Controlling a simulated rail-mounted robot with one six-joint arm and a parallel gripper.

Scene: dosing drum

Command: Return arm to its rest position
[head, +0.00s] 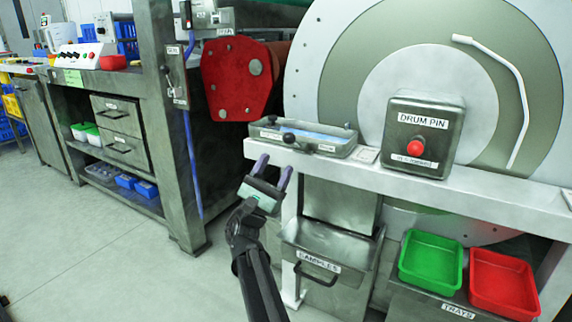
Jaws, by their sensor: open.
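My gripper (273,172) is open and empty in the head view, left of the middle. Its two purple fingers point up and are apart. It hangs in front of the left end of the grey ledge, seen just below the metal tray, and touches nothing that I can make out. My black arm comes up from the bottom edge of the picture to it.
A metal tray (330,152) with black knobs and a DRUM PIN box (424,135) with a red button stand on the ledge (470,199). Below are a SAMPLES bin (330,246), a green tray (431,262) and a red tray (503,283). The floor at left (120,255) is clear.

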